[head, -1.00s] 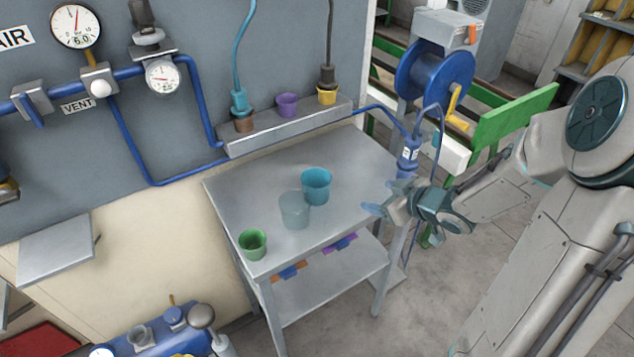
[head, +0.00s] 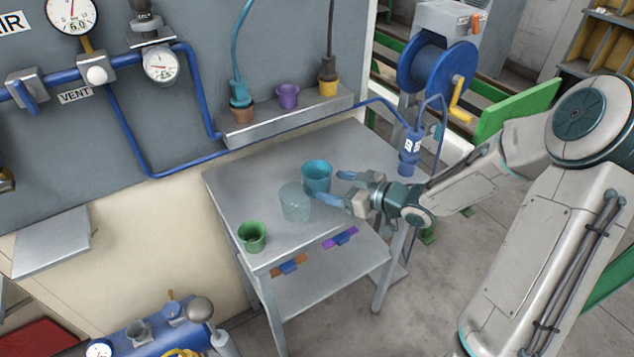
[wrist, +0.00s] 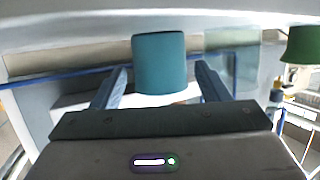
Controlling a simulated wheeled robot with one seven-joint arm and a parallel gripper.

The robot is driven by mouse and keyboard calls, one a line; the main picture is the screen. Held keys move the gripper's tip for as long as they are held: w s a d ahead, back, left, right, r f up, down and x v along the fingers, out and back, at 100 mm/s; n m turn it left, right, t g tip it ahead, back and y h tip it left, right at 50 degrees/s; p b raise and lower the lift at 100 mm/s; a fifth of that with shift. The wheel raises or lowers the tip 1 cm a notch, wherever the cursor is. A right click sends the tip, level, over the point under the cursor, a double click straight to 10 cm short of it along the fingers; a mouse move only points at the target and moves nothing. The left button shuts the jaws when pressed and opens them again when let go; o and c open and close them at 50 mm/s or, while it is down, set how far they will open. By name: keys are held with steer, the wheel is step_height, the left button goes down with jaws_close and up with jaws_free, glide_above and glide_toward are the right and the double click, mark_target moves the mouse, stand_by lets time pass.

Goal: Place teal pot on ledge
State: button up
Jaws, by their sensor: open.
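The teal pot (head: 317,176) stands upright on the grey metal table (head: 240,190), right of its middle. In the wrist view the teal pot (wrist: 159,62) shows centrally, ahead of and between my fingers. My gripper (head: 340,188) is open and empty at the pot's right side, with its blue fingertips reaching toward it. I cannot tell whether a fingertip touches the pot. The ledge (head: 285,124) is a grey shelf on the wall behind the table. It bears a brown pot (head: 241,112), a purple pot (head: 287,96) and a yellow pot (head: 328,88).
A translucent grey pot (head: 295,203) stands close to the teal pot's front left. A green pot (head: 252,237) is at the table's front left corner. Blue pipe (head: 200,160) runs along the wall. The table's back left area is bare.

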mark_target(329, 184)
steer(key=x, duration=0.4)
steer(key=shift+w+a+f, duration=0.25)
steer(key=c, duration=0.7)
steer(key=shift+r, duration=0.15)
